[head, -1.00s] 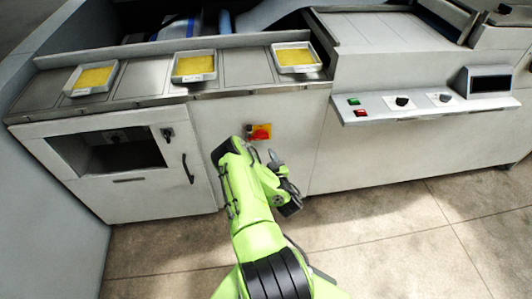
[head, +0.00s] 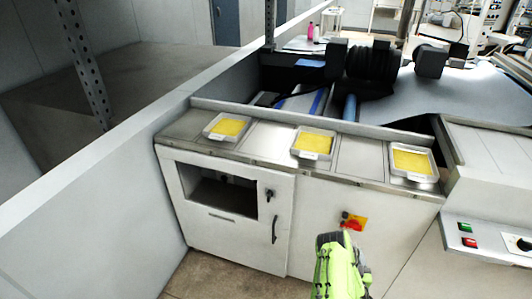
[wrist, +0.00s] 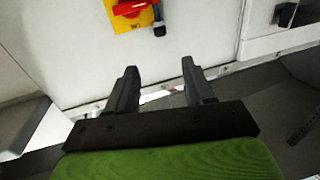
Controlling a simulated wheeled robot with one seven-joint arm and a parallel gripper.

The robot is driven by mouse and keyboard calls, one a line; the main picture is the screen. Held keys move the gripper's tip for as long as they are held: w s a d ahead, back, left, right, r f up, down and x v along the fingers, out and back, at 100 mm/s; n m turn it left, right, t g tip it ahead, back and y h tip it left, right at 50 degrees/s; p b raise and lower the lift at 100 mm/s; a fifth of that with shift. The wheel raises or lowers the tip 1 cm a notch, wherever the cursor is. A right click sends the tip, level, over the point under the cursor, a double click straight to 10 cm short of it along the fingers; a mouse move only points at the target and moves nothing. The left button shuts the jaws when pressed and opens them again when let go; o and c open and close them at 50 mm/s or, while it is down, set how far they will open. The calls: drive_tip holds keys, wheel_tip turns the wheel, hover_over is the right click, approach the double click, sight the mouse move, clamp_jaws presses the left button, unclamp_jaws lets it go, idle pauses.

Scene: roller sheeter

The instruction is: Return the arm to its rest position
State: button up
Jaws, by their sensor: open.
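My green arm (head: 338,268) shows at the bottom of the head view, in front of the white cabinet face. My gripper (wrist: 160,85) shows in the wrist view with its two dark fingers apart and nothing between them. In the head view the fingers cannot be made out clearly. The red and yellow rotary switch (head: 353,222) is on the cabinet front just above the arm; it also shows in the wrist view (wrist: 130,10), beyond the fingers and apart from them.
Three trays with yellow contents (head: 229,127) (head: 313,143) (head: 412,162) stand on the metal ledge (head: 264,142). A door handle (head: 274,230) sticks out from the cabinet (head: 235,245). A control panel with buttons (head: 469,242) juts out at right. Some floor (head: 215,277) is clear below.

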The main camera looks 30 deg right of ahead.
drive_tip(key=w+d+r+m+g, duration=0.2)
drive_tip(key=w+r+g, duration=0.1)
drive_tip(key=w+r, duration=1.15)
drive_tip(key=w+a+r+n+g+y, duration=0.2)
drive_tip(key=a+r+y, duration=0.4)
drive_tip(key=a+r, duration=1.35)
drive_tip(key=s+a+r+n+g+y, duration=0.1)
drive_tip(key=s+a+r+n+y, duration=0.2)
drive_tip(key=s+a, duration=0.55)
drive_tip(key=s+a+r+n+g, duration=0.1)
drive_tip(key=s+a+n, duration=0.1)
drive_tip(key=s+a, duration=0.4)
drive_tip(key=s+a+n+g+y, duration=0.1)
drive_tip(key=s+a+n+g, duration=0.1)
drive_tip(key=s+a, duration=0.4)
drive_tip(key=s, duration=0.5)
drive_tip(key=shift+s+r+y, duration=0.3)
drive_tip(key=shift+r, duration=0.05)
